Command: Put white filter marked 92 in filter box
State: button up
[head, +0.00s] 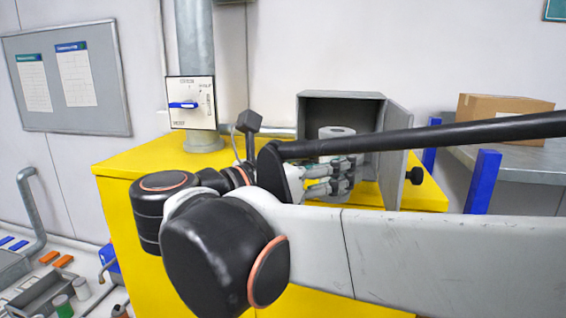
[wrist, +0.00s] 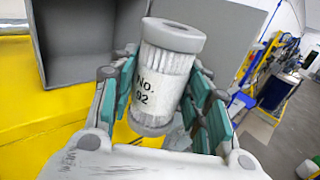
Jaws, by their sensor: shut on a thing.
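The white filter (wrist: 160,85) reads "No. 92" in the wrist view. It is a pleated cylinder with grey end caps, tilted slightly. My gripper (wrist: 165,105) is shut on it, with teal-padded fingers on both sides. In the head view my gripper (head: 328,180) is in front of the open filter box (head: 340,97), and the filter (head: 337,131) shows partly above the fingers. The grey box stands on the yellow cabinet with its door (head: 393,145) swung open to the right. The box interior (wrist: 75,38) shows at upper left in the wrist view and looks empty there.
The yellow cabinet (head: 135,165) has free top surface left of the box. A pipe with a switch panel (head: 192,103) rises behind it. A cardboard box (head: 500,118) sits on a grey table at right, near blue posts (head: 483,182). My arm hides much of the cabinet front.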

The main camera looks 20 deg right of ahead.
jog(key=shift+w+d+f, duration=0.15)
jog(key=shift+w+d, duration=0.4)
jog(key=shift+w+d+f+b, duration=0.2)
jog(key=shift+w+d+b, duration=0.15)
jog(key=shift+w+d, duration=0.6)
jog(key=shift+w+d+f+b, duration=0.25)
jog(key=shift+w+d, duration=0.3)
jog(key=shift+w, duration=0.8)
jog(key=shift+w+d+f+b, duration=0.15)
jog(key=shift+w+d+b, duration=0.25)
jog(key=shift+w+d, duration=0.55)
jog(key=shift+w+d+b, duration=0.15)
jog(key=shift+w+d, duration=0.6)
jog(key=shift+w, duration=0.6)
jog(key=shift+w+d+b, duration=0.15)
jog(key=shift+w+d, duration=0.65)
jog(key=shift+w, duration=0.5)
jog(key=shift+w+d+b, duration=0.15)
jog(key=shift+w+d, duration=0.6)
jog(key=shift+w, duration=0.6)
jog(key=shift+w+d+r, duration=0.1)
jog(key=shift+w+d, duration=0.25)
jog(key=shift+d, duration=0.05)
jog(key=shift+s+f+b, duration=0.1)
jog(key=shift+f+b, duration=0.3)
jog(key=shift+f, duration=0.05)
jog(key=o, duration=1.1)
jog(key=shift+o, duration=0.2)
jog(key=shift+a, duration=0.1)
